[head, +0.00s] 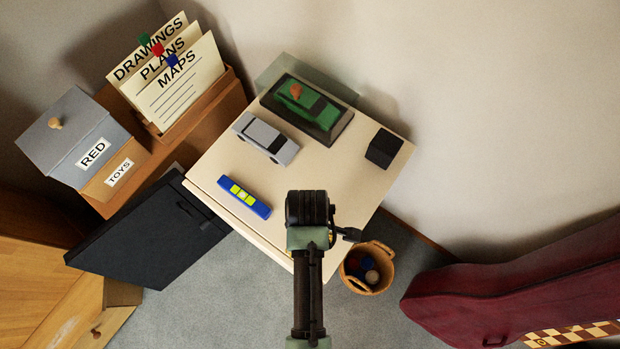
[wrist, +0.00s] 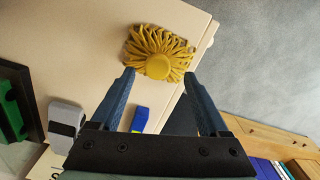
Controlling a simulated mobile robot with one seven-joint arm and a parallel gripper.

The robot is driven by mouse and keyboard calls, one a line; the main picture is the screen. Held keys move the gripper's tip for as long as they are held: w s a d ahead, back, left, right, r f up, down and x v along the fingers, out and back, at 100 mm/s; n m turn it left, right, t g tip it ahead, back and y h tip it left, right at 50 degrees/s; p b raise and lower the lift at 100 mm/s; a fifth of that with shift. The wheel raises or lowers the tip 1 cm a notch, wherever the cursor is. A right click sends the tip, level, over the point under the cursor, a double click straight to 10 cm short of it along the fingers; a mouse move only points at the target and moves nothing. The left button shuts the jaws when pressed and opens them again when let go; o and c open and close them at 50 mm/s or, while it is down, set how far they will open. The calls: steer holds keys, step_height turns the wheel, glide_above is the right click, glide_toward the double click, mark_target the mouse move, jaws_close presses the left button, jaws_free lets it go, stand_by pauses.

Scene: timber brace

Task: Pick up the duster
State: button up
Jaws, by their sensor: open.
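The duster (wrist: 158,62) is a yellow head of loose strands with a round yellow middle, on the cream tabletop (wrist: 80,45) in the wrist view. It lies near the table's edge. My gripper (wrist: 158,76) is open, its two blue fingers apart on either side of the duster's near part, with nothing held between them. I cannot tell the height of the fingertips above the table. In the head view my arm covers the duster and the fingers.
On the table are a blue spirit level (head: 244,197), a grey toy car (head: 265,138), a green car in a case (head: 307,105) and a black block (head: 383,148). A wicker basket (head: 385,277) stands on the floor at right. A dark panel (head: 150,240) is at left.

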steer(key=shift+w+d+f, duration=0.1)
steer(key=shift+w+f, duration=0.05)
steer(key=shift+f, duration=2.05)
jaws_close()
